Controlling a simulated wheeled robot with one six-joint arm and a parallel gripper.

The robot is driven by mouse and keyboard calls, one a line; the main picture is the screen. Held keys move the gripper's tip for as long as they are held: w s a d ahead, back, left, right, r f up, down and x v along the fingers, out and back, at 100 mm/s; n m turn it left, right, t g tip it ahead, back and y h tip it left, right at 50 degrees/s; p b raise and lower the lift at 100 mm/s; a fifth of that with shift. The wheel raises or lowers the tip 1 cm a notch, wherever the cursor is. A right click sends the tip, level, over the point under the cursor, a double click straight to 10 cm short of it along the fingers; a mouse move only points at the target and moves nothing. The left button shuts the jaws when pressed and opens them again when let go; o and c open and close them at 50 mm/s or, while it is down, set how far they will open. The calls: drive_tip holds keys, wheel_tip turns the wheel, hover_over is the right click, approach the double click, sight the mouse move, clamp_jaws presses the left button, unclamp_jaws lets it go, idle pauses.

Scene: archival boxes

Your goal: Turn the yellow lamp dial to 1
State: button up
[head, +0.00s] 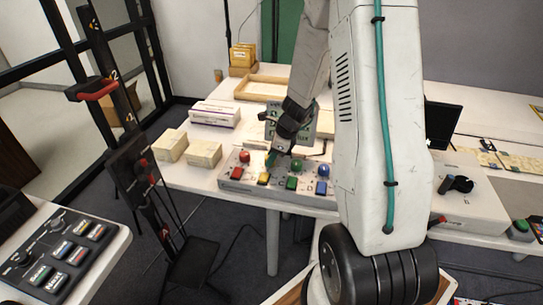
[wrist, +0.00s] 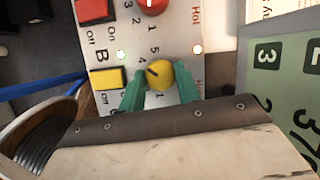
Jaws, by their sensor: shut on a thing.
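The yellow dial (wrist: 159,72) sits on the pale control panel (wrist: 180,35) in the wrist view. My gripper (wrist: 161,80) is shut on it, one green fingertip on each side. A dark pointer line on the dial points up and left, near the printed 4. A 5 is printed above the dial and a 1 below it, between the fingers. The yellow button (wrist: 109,78) lies just left of the dial. In the head view my gripper (head: 272,158) reaches down to the panel (head: 225,185) and hides the yellow dial.
A red dial (wrist: 152,3) and red button (wrist: 95,10) neighbour the yellow ones. Green (head: 296,165) and blue (head: 323,170) dials stand to the right in the head view. A green-grey numbered sign (wrist: 282,85) stands close beside my gripper. Boxes (head: 204,154) sit left of the panel.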

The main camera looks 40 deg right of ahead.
drive_tip(key=n+g, duration=0.1)
drive_tip(key=n, duration=0.1)
drive_tip(key=n+y, duration=0.1)
drive_tip(key=n, duration=0.2)
drive_tip(key=shift+w+d+n+g, duration=0.1)
drive_tip(key=shift+w+n+g, duration=0.1)
drive_tip(key=shift+n+g, duration=0.15)
drive_tip(key=n+g, duration=0.1)
drive_tip(key=n, duration=0.2)
drive_tip(key=n+g, duration=0.1)
drive_tip(key=n, duration=0.2)
drive_tip(key=shift+w+g, duration=0.15)
drive_tip(key=shift+g, duration=0.1)
drive_tip(key=n+g, duration=0.1)
drive_tip(key=n, duration=0.2)
drive_tip(key=n+g, duration=0.1)
drive_tip(key=n, duration=0.2)
drive_tip(key=shift+w+n+h, duration=0.1)
drive_tip(key=shift+n+h, duration=0.15)
drive_tip(key=shift+h, duration=0.15)
drive_tip(key=n+h, duration=0.1)
drive_tip(key=n, duration=0.1)
drive_tip(key=n+g, duration=0.1)
drive_tip(key=n, duration=0.2)
drive_tip(key=shift+a+h, duration=0.2)
drive_tip(key=shift+h, duration=0.2)
drive_tip(key=shift+n, duration=0.4)
drive_tip(key=o, duration=1)
